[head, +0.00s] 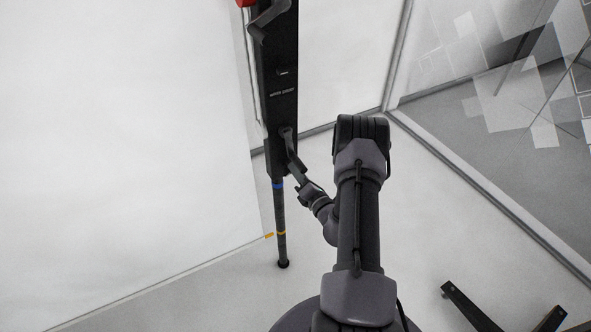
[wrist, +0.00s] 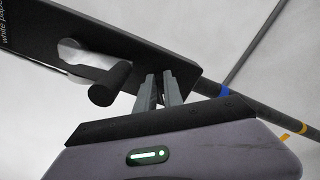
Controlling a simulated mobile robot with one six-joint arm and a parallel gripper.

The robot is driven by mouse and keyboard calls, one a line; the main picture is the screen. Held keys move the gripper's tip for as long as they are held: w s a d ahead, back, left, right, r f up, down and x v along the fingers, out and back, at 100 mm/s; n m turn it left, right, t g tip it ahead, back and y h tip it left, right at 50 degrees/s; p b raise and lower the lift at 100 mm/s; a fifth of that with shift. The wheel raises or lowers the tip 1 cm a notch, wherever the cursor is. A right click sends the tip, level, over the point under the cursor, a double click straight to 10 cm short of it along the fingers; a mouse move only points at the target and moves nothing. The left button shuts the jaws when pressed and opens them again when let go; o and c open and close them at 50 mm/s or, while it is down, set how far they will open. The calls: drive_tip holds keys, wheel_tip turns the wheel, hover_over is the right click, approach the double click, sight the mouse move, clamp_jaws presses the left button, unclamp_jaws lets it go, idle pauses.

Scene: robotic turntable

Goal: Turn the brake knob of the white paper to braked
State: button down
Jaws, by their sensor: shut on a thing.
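The black drive unit (head: 283,108) bears small white lettering and stands upright beside a big white sheet (head: 120,130). In the wrist view the unit (wrist: 135,48) runs diagonally, with the lettering "white paper" at its upper left edge. A crank with a dark round grip (wrist: 108,84) and a pale plate sits on the unit, left of my fingers. My gripper (wrist: 160,92) is shut at the unit's lower end, its two grey fingers close together on the brake knob, which they mostly hide. The head view shows my gripper (head: 297,175) low beside the unit. The knob's setting cannot be read.
A dark pole (head: 280,220) with blue and yellow bands runs down from the unit to the floor. Another crank (head: 268,16) is at the top. Black stand legs (head: 470,305) lie at lower right.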

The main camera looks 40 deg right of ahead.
drive_tip(key=shift+d+f+m+p, duration=0.15)
drive_tip(key=shift+f+m, duration=0.15)
drive_tip(key=shift+m, duration=1.5)
drive_tip(key=shift+a+f+m+p, duration=0.15)
drive_tip(key=shift+f+m, duration=0.15)
drive_tip(key=shift+m, duration=1.5)
drive_tip(key=shift+d, duration=0.1)
drive_tip(key=c, duration=1.5)
unclamp_jaws()
drive_tip(key=shift+o, duration=0.2)
drive_tip(key=p+v, duration=0.2)
drive_tip(key=v, duration=1.5)
drive_tip(key=shift+s, duration=0.3)
